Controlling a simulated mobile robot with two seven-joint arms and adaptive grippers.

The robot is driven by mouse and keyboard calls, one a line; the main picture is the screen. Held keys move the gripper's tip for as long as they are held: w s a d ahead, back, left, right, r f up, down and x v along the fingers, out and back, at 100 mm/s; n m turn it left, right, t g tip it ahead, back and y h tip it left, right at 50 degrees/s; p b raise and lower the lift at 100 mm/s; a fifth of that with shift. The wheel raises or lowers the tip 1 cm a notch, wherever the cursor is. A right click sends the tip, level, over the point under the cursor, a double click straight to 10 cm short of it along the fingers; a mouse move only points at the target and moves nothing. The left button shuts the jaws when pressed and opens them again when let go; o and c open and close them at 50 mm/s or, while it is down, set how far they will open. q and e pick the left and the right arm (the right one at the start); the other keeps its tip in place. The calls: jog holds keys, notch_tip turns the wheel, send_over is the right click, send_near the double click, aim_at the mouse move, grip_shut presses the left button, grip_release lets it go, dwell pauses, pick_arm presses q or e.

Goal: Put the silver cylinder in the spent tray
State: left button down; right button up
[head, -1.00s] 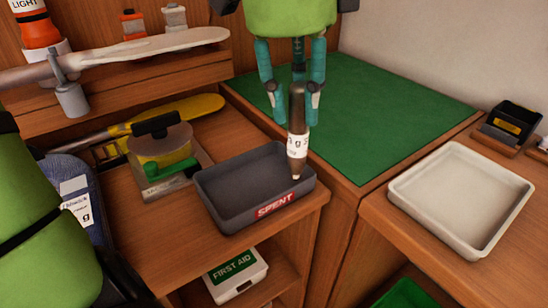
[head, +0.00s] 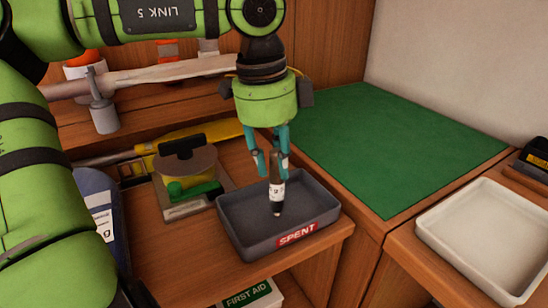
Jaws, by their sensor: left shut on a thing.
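My left gripper (head: 271,160) points down and is shut on the silver cylinder (head: 277,191), a dark metallic tube with a white label band and a tapered lower end. The cylinder hangs upright over the spent tray (head: 236,235), a dark grey shallow tray with a red SPENT label on its front. The cylinder's lower tip appears within the tray's outline; I cannot tell whether it touches the floor of the tray. No other thing shows in the tray. My right gripper is not in view.
A green mat (head: 390,145) lies behind right, bare. An empty white tray (head: 490,235) sits at the right. A first aid box (head: 250,296) is below the shelf edge.

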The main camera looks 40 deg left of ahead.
pick_arm(q)
jog(key=shift+f+b, duration=0.15)
jog(key=shift+b, duration=0.15)
jog(key=c, duration=1)
grip_release()
jog(key=shift+r, duration=0.2)
jog(key=r+p, duration=0.1)
jog(key=r, duration=0.7)
jog(key=s+r+p, duration=0.1)
jog(key=r, duration=0.3)
jog(key=shift+s+a+p, duration=0.1)
jog(key=shift+a+p, duration=0.2)
